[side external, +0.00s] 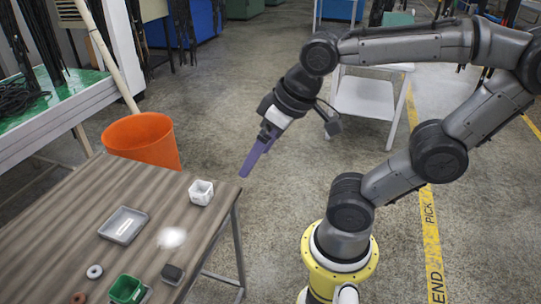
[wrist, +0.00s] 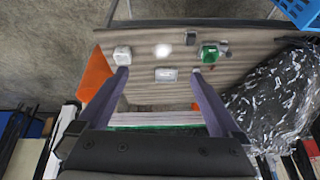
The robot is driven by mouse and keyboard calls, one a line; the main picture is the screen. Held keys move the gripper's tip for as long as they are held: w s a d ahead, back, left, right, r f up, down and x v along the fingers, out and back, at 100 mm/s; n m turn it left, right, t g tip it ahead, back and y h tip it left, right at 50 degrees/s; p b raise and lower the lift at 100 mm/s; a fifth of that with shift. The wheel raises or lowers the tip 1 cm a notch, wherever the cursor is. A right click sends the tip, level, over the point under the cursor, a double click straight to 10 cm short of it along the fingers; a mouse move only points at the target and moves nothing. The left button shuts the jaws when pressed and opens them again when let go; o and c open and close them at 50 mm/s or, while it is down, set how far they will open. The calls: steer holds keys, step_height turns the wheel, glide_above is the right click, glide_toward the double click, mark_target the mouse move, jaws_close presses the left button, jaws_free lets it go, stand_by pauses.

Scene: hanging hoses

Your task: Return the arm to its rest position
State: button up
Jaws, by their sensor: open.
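My gripper (side external: 257,152) has purple fingers and hangs in the air just beyond the right edge of the wooden table (side external: 75,215), pointing down and to the left. In the wrist view my gripper (wrist: 166,87) shows its two fingers spread wide apart, with nothing held between them. The arm is raised and bent above its yellow base.
On the table stand a white container (side external: 201,192), a grey tray (side external: 123,226), a green container (side external: 126,289), a dark block (side external: 172,274) and a white ring (side external: 94,271). An orange bin (side external: 142,140) stands behind. A white cart (side external: 365,97) is behind my arm.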

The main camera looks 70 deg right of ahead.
steer(key=shift+s+d+f+n, duration=0.15)
steer(key=shift+s+f+n, duration=0.15)
steer(key=shift+s, duration=0.25)
steer(key=shift+s+d+f+n, duration=0.15)
steer(key=shift+s+n, duration=0.15)
steer(key=shift+s, duration=0.2)
